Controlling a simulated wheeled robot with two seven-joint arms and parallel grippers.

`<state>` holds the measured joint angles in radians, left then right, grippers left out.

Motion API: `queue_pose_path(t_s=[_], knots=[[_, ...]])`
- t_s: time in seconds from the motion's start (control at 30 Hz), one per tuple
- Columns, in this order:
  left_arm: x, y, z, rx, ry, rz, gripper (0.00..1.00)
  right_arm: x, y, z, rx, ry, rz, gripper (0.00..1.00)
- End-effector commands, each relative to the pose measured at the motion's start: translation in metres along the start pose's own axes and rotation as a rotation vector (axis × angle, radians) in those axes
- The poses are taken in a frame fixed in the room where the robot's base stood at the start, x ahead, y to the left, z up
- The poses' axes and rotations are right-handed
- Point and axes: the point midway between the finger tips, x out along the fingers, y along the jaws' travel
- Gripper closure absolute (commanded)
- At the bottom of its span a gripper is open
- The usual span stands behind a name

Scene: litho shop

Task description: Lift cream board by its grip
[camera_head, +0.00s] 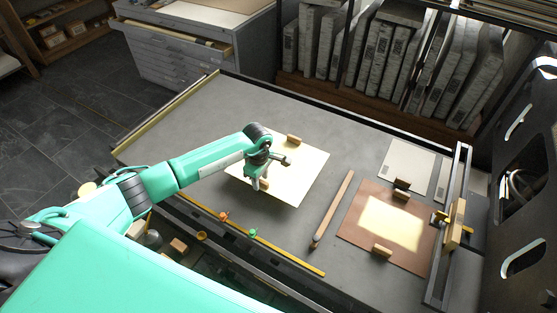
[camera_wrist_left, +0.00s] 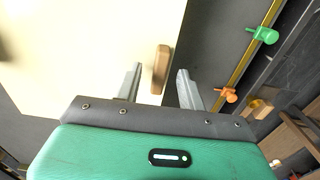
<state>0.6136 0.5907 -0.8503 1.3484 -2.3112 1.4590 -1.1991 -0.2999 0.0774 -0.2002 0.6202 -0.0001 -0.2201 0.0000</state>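The cream board (camera_head: 303,172) lies flat on the grey table, left of its middle. It has a wooden grip (camera_head: 294,139) at its far edge and another near its front edge. In the left wrist view the front grip (camera_wrist_left: 161,69) shows between the two fingers of my left gripper (camera_wrist_left: 160,88), with a gap on each side. The gripper is open. In the head view my left gripper (camera_head: 259,181) points down over that grip and partly hides it. The cream board (camera_wrist_left: 80,50) fills the upper left of the wrist view. My right gripper is not in view.
A yellow rail (camera_head: 290,254) with orange and green stops runs along the table's front edge. A wooden bar (camera_head: 333,208) lies right of the cream board. Beyond it are a brown board (camera_head: 355,232) with wooden blocks and a metal frame (camera_head: 457,190). The table's left part is clear.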

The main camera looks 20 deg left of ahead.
Motion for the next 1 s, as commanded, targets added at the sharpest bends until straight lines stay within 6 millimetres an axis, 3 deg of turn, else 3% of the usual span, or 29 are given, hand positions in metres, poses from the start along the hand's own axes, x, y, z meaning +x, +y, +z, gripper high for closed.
queue_pose_path(t_s=[0.2, 0.4, 0.77, 1.0], knots=[[0.001, 0.000, 0.000, 0.000, 0.000, 0.001, 0.60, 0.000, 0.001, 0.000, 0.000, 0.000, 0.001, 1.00], [0.001, 0.000, 0.000, 0.000, 0.000, 0.001, 0.99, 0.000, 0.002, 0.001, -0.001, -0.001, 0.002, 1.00], [-0.001, 0.001, 0.000, 0.000, 0.000, 0.003, 1.00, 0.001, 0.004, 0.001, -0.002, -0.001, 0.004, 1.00], [-0.023, 0.002, -0.001, 0.001, 0.001, 0.007, 1.00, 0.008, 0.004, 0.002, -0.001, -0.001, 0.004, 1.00]])
